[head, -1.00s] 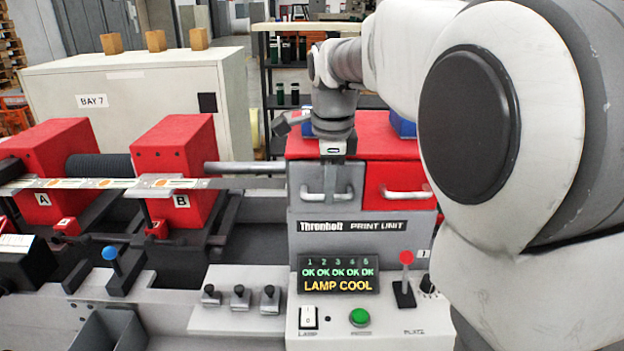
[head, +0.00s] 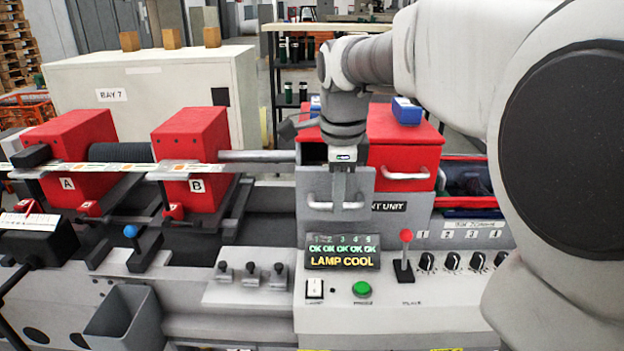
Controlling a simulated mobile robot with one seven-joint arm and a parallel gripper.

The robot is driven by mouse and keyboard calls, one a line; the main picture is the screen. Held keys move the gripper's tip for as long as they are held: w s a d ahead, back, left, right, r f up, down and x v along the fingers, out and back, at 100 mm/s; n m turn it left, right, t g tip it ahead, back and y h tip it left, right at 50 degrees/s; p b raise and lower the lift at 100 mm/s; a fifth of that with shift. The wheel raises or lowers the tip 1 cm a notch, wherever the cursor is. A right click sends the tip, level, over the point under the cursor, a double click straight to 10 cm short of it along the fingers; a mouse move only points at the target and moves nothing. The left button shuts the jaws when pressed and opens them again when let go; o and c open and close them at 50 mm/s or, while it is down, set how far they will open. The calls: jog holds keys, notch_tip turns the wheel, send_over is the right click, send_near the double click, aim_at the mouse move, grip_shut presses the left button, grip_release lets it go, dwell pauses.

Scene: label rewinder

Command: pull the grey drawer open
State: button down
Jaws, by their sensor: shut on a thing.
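The grey drawer (head: 319,184) is at the left of the print unit, beside the red drawer (head: 403,176). It stands out toward me from the unit, and a dark gap shows above and behind its front. My gripper (head: 338,203) points down in front of it, shut on its metal handle at the middle of the bar. The fingers hide part of the handle. The red drawer's front is set further back, its own handle free.
The display panel (head: 342,251), a red-knobbed lever (head: 405,240) and a green button (head: 361,289) lie below and in front of the drawer. A blue box (head: 407,111) sits on the red top. Red blocks A and B stand at the left.

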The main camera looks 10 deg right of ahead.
jog(key=s+a+b, duration=0.1)
jog(key=s+b, duration=0.1)
jog(key=s, duration=0.7)
jog(key=shift+a, duration=0.4)
jog(key=c, duration=0.8)
grip_release()
jog(key=shift+c, duration=0.2)
jog(key=shift+r, duration=0.1)
jog(key=s+r+p, duration=0.1)
jog(key=s+r, duration=0.2)
jog(key=r, duration=1.4)
jog(key=shift+a, duration=0.3)
jog(key=shift+f, duration=0.1)
jog(key=s+d+f+n+t, duration=0.1)
jog(key=s+f+n, duration=0.3)
jog(key=f+n, duration=0.6)
jog(key=s+d+f+n+t, duration=0.1)
jog(key=s+f+n, duration=0.3)
jog(key=f+n, duration=0.6)
notch_tip(320, 180, down, 2)
jog(key=shift+d+f+t, duration=0.1)
jog(key=shift+d+t, duration=0.25)
jog(key=shift+t, duration=0.45)
